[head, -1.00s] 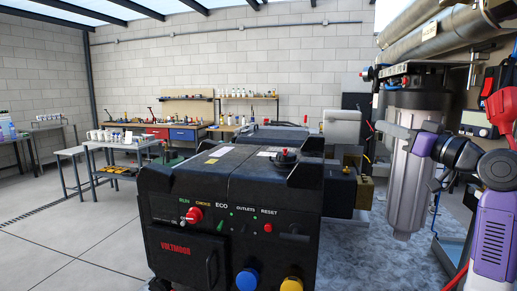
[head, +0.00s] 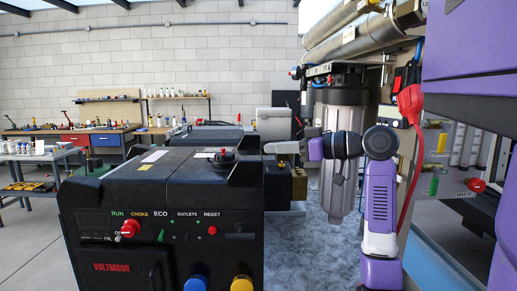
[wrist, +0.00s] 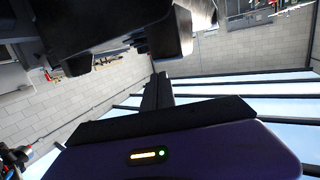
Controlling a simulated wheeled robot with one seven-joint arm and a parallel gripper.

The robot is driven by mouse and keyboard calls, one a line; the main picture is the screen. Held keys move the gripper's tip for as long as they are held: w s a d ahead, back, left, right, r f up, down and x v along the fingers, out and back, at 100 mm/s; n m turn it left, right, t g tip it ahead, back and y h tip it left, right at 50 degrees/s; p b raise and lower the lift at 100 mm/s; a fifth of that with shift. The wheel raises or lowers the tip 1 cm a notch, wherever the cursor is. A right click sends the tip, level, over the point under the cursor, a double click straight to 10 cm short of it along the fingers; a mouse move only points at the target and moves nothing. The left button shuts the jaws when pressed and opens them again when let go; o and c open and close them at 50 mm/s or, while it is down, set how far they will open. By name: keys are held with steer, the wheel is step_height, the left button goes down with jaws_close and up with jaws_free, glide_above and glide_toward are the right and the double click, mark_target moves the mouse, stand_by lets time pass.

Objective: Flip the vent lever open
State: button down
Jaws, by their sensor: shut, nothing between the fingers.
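A black fuel cap with a small red piece on top (head: 223,157) sits on the top of a black generator (head: 165,215). I cannot make out for sure which part is the vent lever. My gripper (head: 267,147) points left, to the right of the cap and apart from it, near the generator's right rear corner. In the wrist view my dark fingers (wrist: 157,91) are together with nothing between them. The generator's dark body (wrist: 115,22) fills the top of that view, and the cap cannot be picked out there.
The generator's front has a red choke knob (head: 130,228), a blue outlet cover (head: 196,284) and a yellow one (head: 241,284). Workbenches (head: 100,140) stand far back left.

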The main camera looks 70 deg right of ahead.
mark_target(224, 151)
steer(key=w+p, duration=0.1)
steer(key=w, duration=0.3)
steer(key=w+f+p, duration=0.1)
steer(key=w, duration=0.3)
steer(key=w+d+p, duration=0.1)
steer(key=w, duration=0.3)
steer(key=shift+w+f, duration=0.3)
steer(key=shift+f, duration=0.1)
